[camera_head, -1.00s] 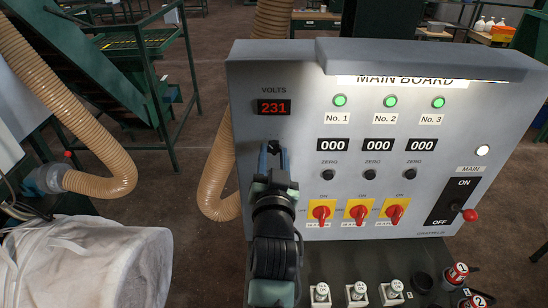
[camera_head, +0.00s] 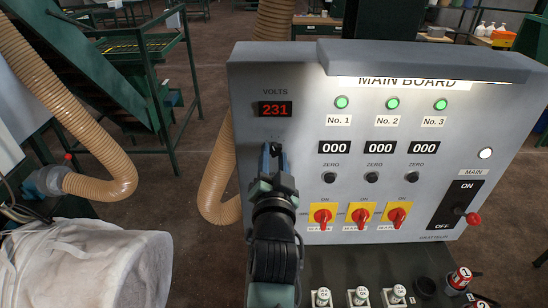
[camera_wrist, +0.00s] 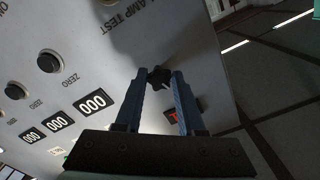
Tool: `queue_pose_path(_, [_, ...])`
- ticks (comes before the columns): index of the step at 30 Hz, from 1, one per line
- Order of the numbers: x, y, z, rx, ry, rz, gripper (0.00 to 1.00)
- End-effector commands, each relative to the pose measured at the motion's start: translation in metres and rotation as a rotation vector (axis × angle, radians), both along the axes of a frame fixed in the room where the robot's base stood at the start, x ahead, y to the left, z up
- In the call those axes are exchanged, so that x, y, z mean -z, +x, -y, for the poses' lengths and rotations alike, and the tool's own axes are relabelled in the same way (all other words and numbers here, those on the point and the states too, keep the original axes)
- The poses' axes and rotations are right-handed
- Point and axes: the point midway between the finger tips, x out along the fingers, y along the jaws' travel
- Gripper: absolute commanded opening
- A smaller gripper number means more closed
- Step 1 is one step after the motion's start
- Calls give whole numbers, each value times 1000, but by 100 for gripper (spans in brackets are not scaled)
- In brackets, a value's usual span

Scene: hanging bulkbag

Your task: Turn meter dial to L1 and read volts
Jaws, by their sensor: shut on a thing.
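The volts display (camera_head: 275,109) at the upper left of the grey main board reads 231 in red digits. Below it, my gripper (camera_head: 272,151) reaches up against the board face. In the wrist view the fingertips of my gripper (camera_wrist: 160,74) are shut on a small black meter dial (camera_wrist: 158,78), one finger on each side. The dial's position marks are hidden or too small to read, so I cannot tell which setting it points to. In the head view my gripper and arm cover most of the dial.
The board (camera_head: 250,80) has several green lamps, counters at 000, black zero knobs (camera_head: 329,178), red switches on yellow plates (camera_head: 322,216), and a main lever (camera_head: 471,218) with a red ball. A tan hose (camera_head: 218,190) hangs left of the board. Small white-capped parts stand below.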

Motion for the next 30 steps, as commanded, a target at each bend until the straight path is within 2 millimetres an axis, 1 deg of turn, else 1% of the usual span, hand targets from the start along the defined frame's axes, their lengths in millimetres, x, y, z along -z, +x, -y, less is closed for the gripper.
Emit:
queue_pose_path(2, [1,0,0,0,-1,-2,0])
queue_pose_path(3, [1,0,0,0,-1,-2,42])
queue_pose_path(7, [1,0,0,0,-1,-1,65])
queue_pose_path(8, [1,0,0,0,-1,-1,68])
queue_pose_path(16, [0,0,0,-1,-2,-1,68])
queue_pose_path(20, [1,-6,0,0,-3,0,68])
queue_pose_path(23, [3,-16,0,-1,-3,0,68])
queue_pose_path(30, [4,-56,0,0,-5,0,68])
